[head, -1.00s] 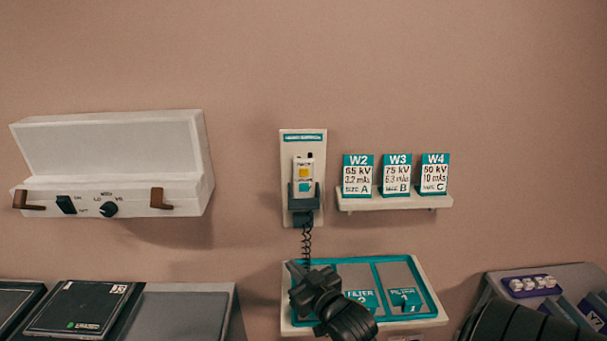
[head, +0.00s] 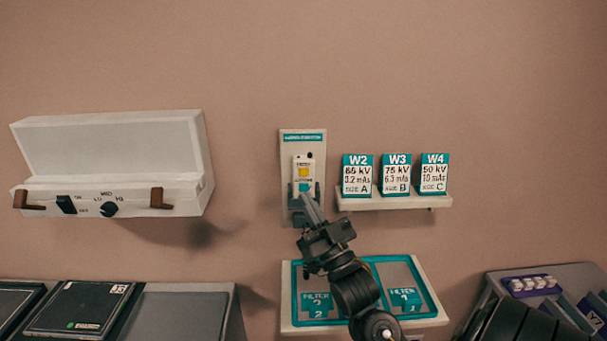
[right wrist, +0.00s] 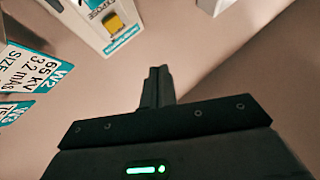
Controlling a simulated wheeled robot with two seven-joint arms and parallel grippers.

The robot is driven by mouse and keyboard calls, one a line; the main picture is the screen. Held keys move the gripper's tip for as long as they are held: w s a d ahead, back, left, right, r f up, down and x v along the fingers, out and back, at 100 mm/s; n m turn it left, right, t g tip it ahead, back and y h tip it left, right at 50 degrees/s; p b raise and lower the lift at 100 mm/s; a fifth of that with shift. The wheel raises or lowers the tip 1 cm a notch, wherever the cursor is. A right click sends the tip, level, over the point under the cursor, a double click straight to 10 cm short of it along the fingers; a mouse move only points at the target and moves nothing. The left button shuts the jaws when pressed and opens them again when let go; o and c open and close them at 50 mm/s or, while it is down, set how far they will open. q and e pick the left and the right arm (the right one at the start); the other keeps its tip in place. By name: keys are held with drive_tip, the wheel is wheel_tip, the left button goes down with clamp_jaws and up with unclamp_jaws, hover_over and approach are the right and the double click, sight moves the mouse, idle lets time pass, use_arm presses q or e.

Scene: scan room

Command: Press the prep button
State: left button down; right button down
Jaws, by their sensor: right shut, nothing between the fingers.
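The hand switch (head: 303,168) is a pale handset in a dark holder on a wall plate. It has a yellow button (head: 303,172) and a teal button (head: 304,187) below it; I cannot read which is marked prep. My right gripper (head: 308,203) is shut and empty, its tips pointing up just below the teal button, overlapping the holder. I cannot tell whether they touch. In the right wrist view the yellow button (right wrist: 115,22) shows beyond and left of the shut fingertips (right wrist: 158,72); the teal button is not clear there. My left gripper is out of view.
A small shelf (head: 394,202) with cards W2, W3 and W4 is close to the right of the switch. A filter tray (head: 437,318) is below, partly behind my right arm. The wall above is clear.

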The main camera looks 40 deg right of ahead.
sight(300, 170)
drive_tip(key=w+d+b, duration=0.1)
drive_tip(key=w+d, duration=0.4)
drive_tip(key=w, duration=0.1)
drive_tip(key=shift+w, duration=0.3)
idle(2.0)
drive_tip(key=shift+w+d, duration=0.25)
drive_tip(key=shift+w, duration=0.05)
drive_tip(key=shift+w+d, duration=0.3)
drive_tip(key=shift+w, duration=0.1)
idle(0.8)
idle(0.4)
drive_tip(key=shift+s+a+p, duration=0.35)
drive_tip(key=shift+s+a, duration=0.2)
drive_tip(key=shift+s, duration=0.2)
